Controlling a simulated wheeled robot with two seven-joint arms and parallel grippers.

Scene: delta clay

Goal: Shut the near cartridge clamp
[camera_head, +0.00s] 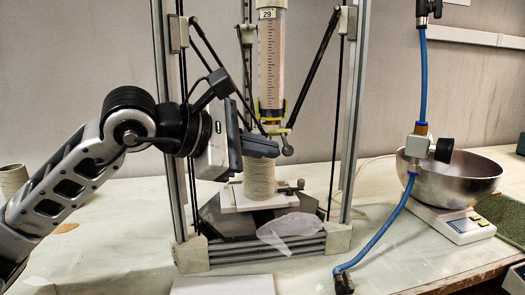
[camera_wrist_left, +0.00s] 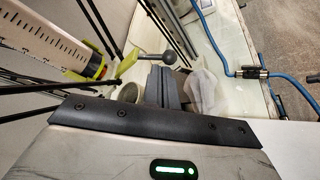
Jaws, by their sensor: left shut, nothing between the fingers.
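The clear cartridge (camera_head: 271,62) with a printed scale stands upright in the printer frame, held by yellow-green clamp parts. The lower clamp (camera_head: 280,131) has a short lever ending in a grey ball knob (camera_head: 287,150), which hangs below it. In the left wrist view the yellow-green clamp (camera_wrist_left: 128,62) and the ball knob (camera_wrist_left: 169,57) show just beyond the fingers. My left gripper (camera_head: 264,147) is shut and empty, its fingertips close to the left of the knob. Whether they touch it I cannot tell. My right gripper is not in view.
A ribbed clay cylinder (camera_head: 259,176) stands on a white plate (camera_head: 230,199) below the fingers. Black rods (camera_head: 318,62) and metal uprights (camera_head: 355,100) flank the cartridge. A crumpled clear bag (camera_head: 290,229) lies in front. A steel bowl (camera_head: 460,180) and blue hose (camera_head: 385,232) are at right.

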